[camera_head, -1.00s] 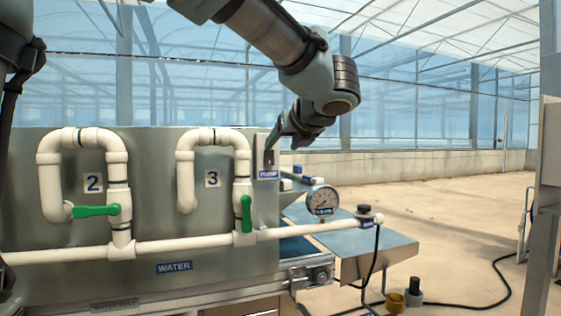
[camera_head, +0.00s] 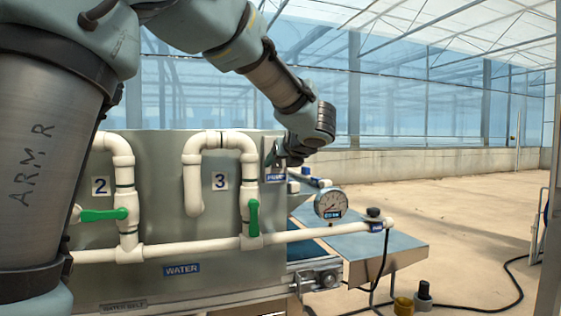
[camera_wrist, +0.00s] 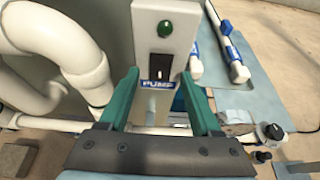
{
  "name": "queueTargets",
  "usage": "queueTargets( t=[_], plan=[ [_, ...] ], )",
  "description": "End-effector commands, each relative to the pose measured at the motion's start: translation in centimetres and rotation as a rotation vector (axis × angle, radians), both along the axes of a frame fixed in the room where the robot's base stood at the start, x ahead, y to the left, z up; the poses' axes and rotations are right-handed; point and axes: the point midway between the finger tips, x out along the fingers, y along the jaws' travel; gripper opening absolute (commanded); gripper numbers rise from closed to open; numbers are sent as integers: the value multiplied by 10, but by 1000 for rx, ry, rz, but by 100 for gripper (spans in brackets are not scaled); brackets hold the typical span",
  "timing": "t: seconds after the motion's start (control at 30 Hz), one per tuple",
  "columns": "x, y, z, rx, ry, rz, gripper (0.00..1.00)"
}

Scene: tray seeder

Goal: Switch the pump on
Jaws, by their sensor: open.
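The pump switch box (camera_wrist: 181,43) is a pale grey upright box with a round green lamp or button (camera_wrist: 165,29) at its top. Below that is a dark switch slot (camera_wrist: 164,66) with a light part in it, above a blue PUMP label (camera_wrist: 158,84). In the head view the box (camera_head: 269,150) sits at the right end of the metal panel, partly covered by my gripper (camera_head: 279,157). In the wrist view my gripper (camera_wrist: 159,76) is open and empty, its green fingers either side of the label, below the switch. Whether they touch the box I cannot tell.
White pipes with green valve handles (camera_head: 253,217) run over the metal panel (camera_head: 170,215) left of the box. A pressure gauge (camera_head: 329,203) and a side table (camera_head: 375,249) stand to the right. A black cable (camera_head: 480,302) lies on the open floor.

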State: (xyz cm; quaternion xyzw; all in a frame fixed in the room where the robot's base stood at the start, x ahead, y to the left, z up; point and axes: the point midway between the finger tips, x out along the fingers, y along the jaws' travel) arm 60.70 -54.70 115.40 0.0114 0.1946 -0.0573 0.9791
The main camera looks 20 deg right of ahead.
Motion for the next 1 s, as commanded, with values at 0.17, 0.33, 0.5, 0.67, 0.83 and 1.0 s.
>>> queueTargets(
  t=[0.17, 0.33, 0.5, 0.67, 0.83, 1.0],
  plan=[
    [0, 0, 0, 0, 0, 0, 65],
    [0, 0, 0, 0, 0, 0, 50],
    [0, 0, 0, 0, 0, 0, 31],
    [0, 0, 0, 0, 0, 0, 13],
    [0, 0, 0, 0, 0, 0, 0],
    [0, 0, 0, 0, 0, 0, 0]
  ],
)
